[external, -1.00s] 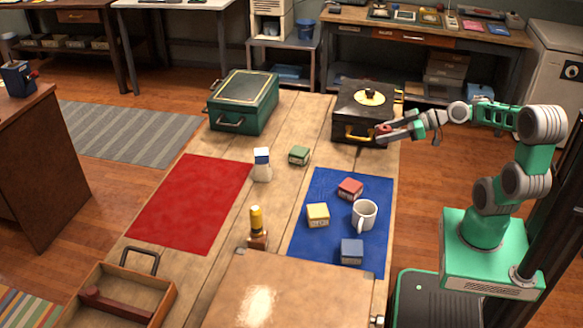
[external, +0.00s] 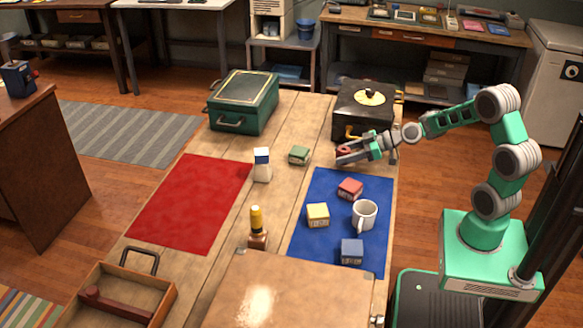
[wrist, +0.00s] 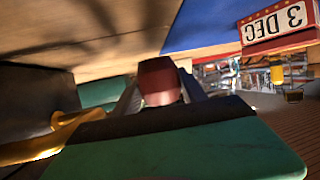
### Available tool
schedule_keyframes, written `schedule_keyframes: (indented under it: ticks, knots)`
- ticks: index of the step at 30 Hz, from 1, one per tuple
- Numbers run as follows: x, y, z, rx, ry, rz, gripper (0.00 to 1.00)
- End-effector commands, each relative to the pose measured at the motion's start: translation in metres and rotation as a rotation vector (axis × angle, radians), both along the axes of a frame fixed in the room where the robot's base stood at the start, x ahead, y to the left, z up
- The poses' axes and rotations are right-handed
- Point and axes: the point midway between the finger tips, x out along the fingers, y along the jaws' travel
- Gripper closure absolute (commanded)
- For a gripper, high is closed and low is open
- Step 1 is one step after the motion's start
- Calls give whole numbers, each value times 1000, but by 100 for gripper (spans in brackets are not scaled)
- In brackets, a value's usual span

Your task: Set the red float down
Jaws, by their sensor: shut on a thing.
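The red float (external: 344,150) is a small reddish piece held at the tips of my gripper (external: 346,154). In the wrist view the red float (wrist: 158,80) sits between the fingers, rounded and dark red. My gripper is shut on it, over the wooden table (external: 285,185) between the black box and the blue mat. I cannot tell whether the float touches the table.
A black box (external: 350,107) with a yellow handle stands just behind my gripper. A green block (external: 299,155) is to its left.

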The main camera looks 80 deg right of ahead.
Motion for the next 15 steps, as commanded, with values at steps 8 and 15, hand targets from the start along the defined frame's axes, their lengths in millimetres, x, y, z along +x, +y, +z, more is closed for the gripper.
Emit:
schedule_keyframes:
  ticks: [8, 15]
  knots:
    - [-1, 0, -20, 1, 0, -2, 91]
    - [-1, 0, -24, 1, 1, -2, 48]
